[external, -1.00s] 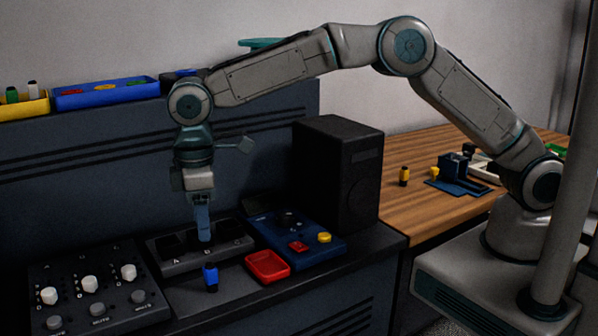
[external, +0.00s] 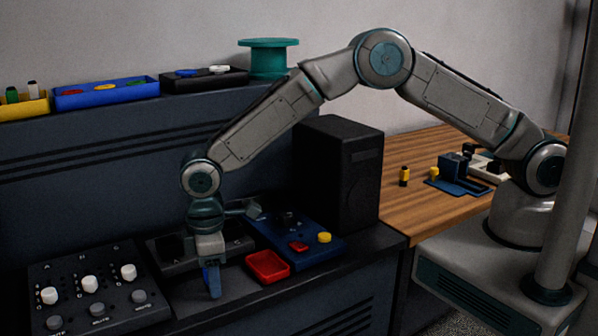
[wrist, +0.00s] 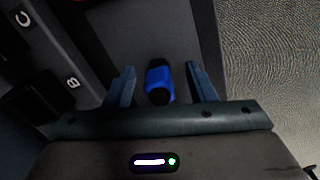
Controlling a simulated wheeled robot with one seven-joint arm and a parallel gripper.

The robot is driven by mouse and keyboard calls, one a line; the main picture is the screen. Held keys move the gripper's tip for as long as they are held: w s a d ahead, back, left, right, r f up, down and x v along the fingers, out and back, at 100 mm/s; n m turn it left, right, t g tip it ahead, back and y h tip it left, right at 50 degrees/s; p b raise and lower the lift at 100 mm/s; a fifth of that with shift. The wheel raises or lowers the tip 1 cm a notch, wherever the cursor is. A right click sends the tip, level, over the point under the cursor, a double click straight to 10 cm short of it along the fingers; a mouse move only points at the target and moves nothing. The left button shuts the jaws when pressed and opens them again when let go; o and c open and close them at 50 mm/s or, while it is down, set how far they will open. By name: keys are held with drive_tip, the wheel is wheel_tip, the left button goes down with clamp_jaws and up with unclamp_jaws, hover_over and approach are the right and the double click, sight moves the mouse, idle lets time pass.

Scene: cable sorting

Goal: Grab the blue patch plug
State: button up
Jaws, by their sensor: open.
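The blue patch plug (wrist: 158,80), blue with black ends, stands on the dark desk surface. In the wrist view it lies between the two fingers of my gripper (wrist: 160,82), with a gap to each finger. In the external view my gripper (external: 212,284) is low over the desk front, pointing down, and its fingers largely hide the plug. The fingers are open and not touching the plug.
A labelled socket block (external: 178,262) is just behind my gripper. A red tray (external: 267,267) and a blue panel (external: 285,226) are to the right. A knob mixer (external: 95,300) is to the left. A black speaker (external: 338,170) stands behind the panel.

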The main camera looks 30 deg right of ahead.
drive_tip(key=shift+c, duration=0.3)
drive_tip(key=c, duration=1)
drive_tip(key=shift+r, duration=0.1)
